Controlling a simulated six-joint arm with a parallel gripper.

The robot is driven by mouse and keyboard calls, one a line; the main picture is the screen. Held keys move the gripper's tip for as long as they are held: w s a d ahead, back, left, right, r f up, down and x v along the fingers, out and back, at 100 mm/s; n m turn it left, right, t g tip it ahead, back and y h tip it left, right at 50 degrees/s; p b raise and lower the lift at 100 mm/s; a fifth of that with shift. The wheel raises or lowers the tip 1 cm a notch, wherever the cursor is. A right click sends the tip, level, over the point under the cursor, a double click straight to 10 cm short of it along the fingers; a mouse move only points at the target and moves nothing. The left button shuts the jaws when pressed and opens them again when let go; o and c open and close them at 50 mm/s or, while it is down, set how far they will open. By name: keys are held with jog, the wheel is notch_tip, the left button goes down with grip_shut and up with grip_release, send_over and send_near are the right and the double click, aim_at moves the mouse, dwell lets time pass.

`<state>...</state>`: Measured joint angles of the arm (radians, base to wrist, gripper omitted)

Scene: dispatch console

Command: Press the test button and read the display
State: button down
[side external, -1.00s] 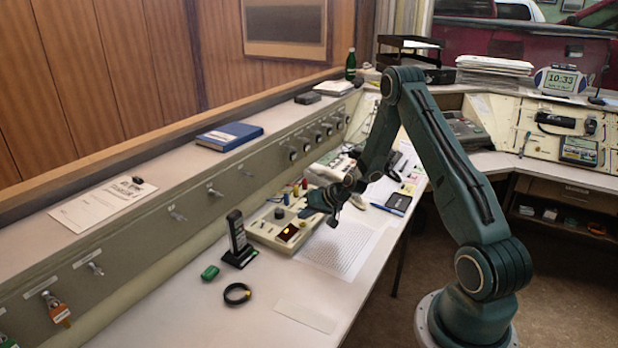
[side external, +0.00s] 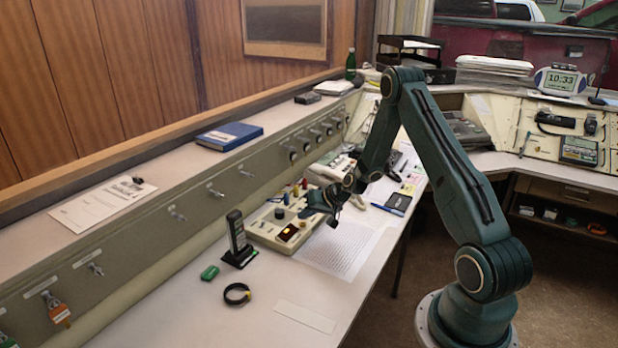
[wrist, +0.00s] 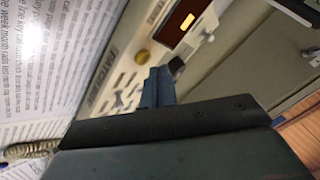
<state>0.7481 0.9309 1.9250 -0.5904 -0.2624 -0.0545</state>
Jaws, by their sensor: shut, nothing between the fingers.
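The beige test unit (side external: 262,237) sits on the desk and shows in the wrist view (wrist: 118,72). Its dark display window (side external: 288,233) faces up; in the wrist view the display (wrist: 186,20) is dark red with a small bright orange patch, and I can make out no reading. A round yellow button (wrist: 142,56) is on the panel; I cannot tell whether it is the test button. My gripper (side external: 308,211) is low over the unit's right part, fingers shut and empty. In the wrist view the fingertips (wrist: 172,70) are close to the panel; contact is unclear.
A black handset in a stand (side external: 238,240) is left of the unit. A printed sheet (side external: 340,247) lies to the right. The front desk is mostly clear.

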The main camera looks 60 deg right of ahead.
jog(key=shift+f, duration=0.85)
dwell(1.5)
jog(key=shift+r, duration=0.8)
jog(key=shift+r, duration=0.1)
dwell(0.3)
jog(key=shift+r, duration=2.45)
